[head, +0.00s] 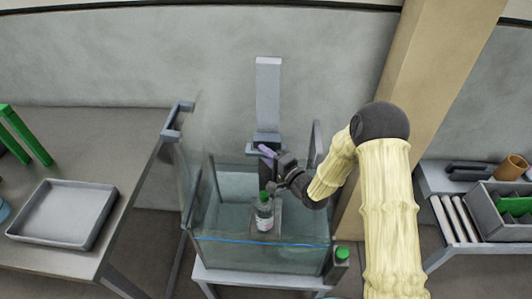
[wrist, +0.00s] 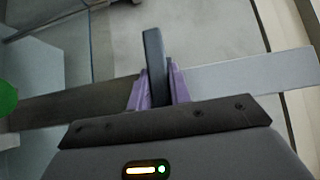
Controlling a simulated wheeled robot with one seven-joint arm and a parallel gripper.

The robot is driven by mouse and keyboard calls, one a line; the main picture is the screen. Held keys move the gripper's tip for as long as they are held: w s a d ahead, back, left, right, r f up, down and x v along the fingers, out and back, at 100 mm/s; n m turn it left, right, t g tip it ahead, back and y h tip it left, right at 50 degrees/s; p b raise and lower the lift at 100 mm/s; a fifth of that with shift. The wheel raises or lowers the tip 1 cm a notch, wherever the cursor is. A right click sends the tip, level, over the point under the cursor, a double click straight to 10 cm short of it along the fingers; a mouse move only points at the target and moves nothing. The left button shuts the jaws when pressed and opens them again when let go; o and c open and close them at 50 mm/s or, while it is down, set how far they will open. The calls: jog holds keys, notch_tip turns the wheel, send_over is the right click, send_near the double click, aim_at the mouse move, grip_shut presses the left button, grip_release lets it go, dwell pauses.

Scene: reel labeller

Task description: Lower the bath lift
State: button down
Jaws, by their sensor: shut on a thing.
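The bath lift's pale grey column (head: 268,95) stands upright behind a glass tank (head: 215,236) of water. My gripper (head: 267,152), with purple fingers, is at the lower part of this column, above the tank's back. In the wrist view my gripper (wrist: 151,92) is shut on a dark upright bar (wrist: 153,55), which looks like the lift's handle. A bottle with a green cap (head: 264,216) stands in the tank area, on what looks like the lift's small grey platform (head: 277,222). How deep the bottle sits in the water is hard to tell. My wrist partly hides the lift's carriage.
A bench with a grey tray (head: 64,213) stands at the left. A shelf (head: 440,185) at the right holds a grey bin (head: 482,210) and an orange cup (head: 511,167). A green button (head: 342,253) is by the tank's right front corner. A wooden post (head: 425,65) rises behind my arm.

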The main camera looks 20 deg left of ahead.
aim_at(266, 167)
notch_tip(266, 167, down, 6)
jog(key=b, duration=0.3)
jog(key=shift+f+b, duration=0.1)
jog(key=shift+b, duration=0.2)
jog(key=c, duration=1.3)
grip_release()
notch_tip(266, 167, up, 10)
jog(key=shift+r, duration=0.15)
jog(key=shift+d, duration=0.1)
